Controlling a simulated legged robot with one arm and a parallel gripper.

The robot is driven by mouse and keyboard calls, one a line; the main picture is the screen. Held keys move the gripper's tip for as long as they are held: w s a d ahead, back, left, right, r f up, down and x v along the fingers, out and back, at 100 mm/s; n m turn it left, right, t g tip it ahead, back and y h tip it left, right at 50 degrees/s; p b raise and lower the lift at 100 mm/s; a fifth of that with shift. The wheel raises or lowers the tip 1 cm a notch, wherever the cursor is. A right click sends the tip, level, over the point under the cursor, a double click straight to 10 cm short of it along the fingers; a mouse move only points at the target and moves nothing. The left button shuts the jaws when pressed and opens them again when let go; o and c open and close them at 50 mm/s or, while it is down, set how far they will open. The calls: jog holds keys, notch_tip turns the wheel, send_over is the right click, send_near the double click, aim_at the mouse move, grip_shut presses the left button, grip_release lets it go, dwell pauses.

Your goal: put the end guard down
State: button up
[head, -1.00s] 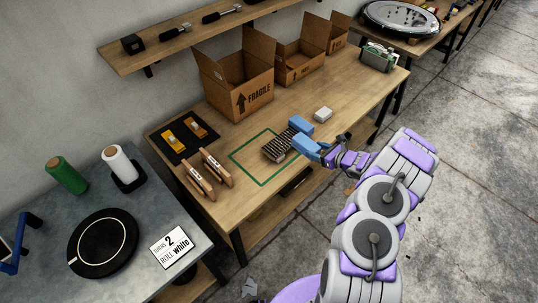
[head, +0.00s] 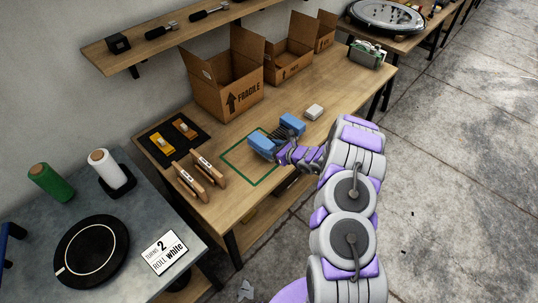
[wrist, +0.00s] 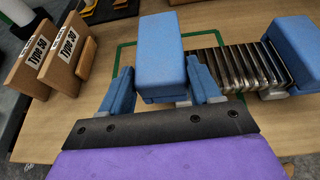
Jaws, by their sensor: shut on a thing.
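A blue block-shaped end guard (wrist: 160,50) is between the two blue fingers of my gripper (wrist: 162,78) in the wrist view. In the head view the end guard (head: 261,144) is at the front left end of a dark ribbed stack (wrist: 232,65). My gripper (head: 276,153) is shut on it. A second blue guard (wrist: 290,50) covers the stack's other end; it also shows in the head view (head: 292,123). The held guard appears close against the stack; I cannot tell whether it touches. The arm and guards hide most of the stack in the head view.
The stack lies by a green taped outline (head: 238,165) on the wooden bench (head: 235,203). Two wooden holders (head: 200,175) and a black mat (head: 172,138) are to the left. A small white block (head: 314,111) and cardboard boxes (head: 228,85) stand behind.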

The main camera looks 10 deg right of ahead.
jog(key=shift+w+a+f, duration=0.15)
jog(key=shift+a+f, duration=0.15)
jog(key=shift+a, duration=0.05)
jog(key=f, duration=0.1)
jog(key=d+f+b, duration=0.1)
jog(key=f, duration=0.1)
jog(key=shift+f, duration=0.1)
jog(key=shift+a, duration=0.4)
jog(key=o, duration=0.8)
jog(key=shift+o, duration=1.1)
jog(key=shift+d, duration=0.2)
